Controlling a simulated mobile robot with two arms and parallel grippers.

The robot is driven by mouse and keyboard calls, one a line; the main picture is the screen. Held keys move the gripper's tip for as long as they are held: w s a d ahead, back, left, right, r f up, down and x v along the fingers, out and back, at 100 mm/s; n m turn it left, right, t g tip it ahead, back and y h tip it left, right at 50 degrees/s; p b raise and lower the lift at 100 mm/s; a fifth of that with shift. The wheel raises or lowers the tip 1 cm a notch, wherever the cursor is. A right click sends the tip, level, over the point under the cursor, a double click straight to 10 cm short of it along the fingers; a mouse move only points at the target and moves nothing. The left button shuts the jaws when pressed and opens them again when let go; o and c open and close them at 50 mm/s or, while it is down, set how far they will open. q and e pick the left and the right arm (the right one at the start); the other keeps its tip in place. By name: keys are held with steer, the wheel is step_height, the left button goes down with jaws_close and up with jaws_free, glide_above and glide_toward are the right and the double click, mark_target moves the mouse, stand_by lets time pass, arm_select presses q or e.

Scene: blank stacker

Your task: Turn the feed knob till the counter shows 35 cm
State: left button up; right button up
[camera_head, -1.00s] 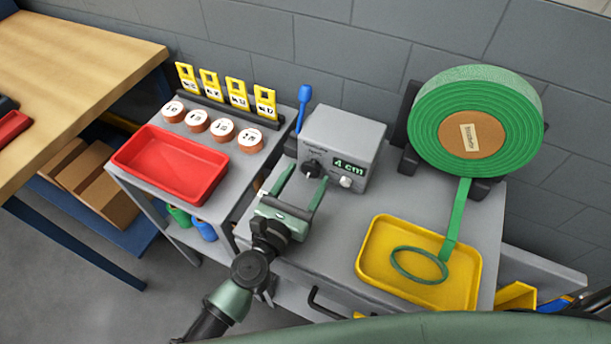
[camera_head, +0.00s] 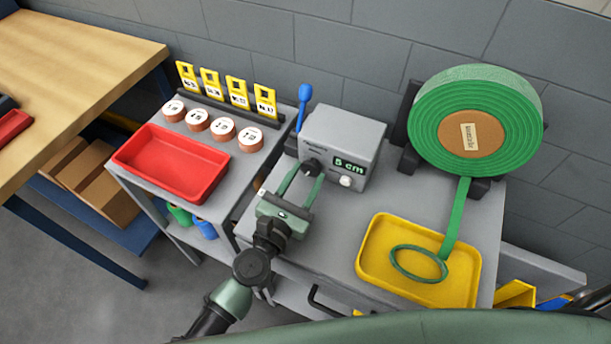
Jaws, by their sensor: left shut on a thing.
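The grey counter box (camera_head: 340,138) stands on the grey bench, and its green display (camera_head: 349,165) reads 5 cm. The dark feed knob (camera_head: 312,167) is on its front face, left of the display. My left gripper (camera_head: 305,180) is shut on the knob, with one green finger on each side of it. A white button (camera_head: 346,181) sits below the display. Green webbing (camera_head: 456,215) hangs from a large green roll (camera_head: 425,135) and lies in a loop in the yellow tray (camera_head: 375,285). My right gripper is not in view.
A red tray (camera_head: 165,167), several round labelled rolls (camera_head: 222,128) and yellow tags (camera_head: 236,91) are on the bench at left. Bare bench lies between the box and yellow tray.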

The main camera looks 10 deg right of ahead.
arm_select(q)
steer(key=shift+m, duration=2.6)
steer(key=o, duration=1.4)
steer(key=b+v, duration=0.1)
steer(key=v, duration=0.6)
steer(key=shift+f, duration=0.1)
steer(key=shift+s+a, duration=0.3)
steer(key=shift+s, duration=0.1)
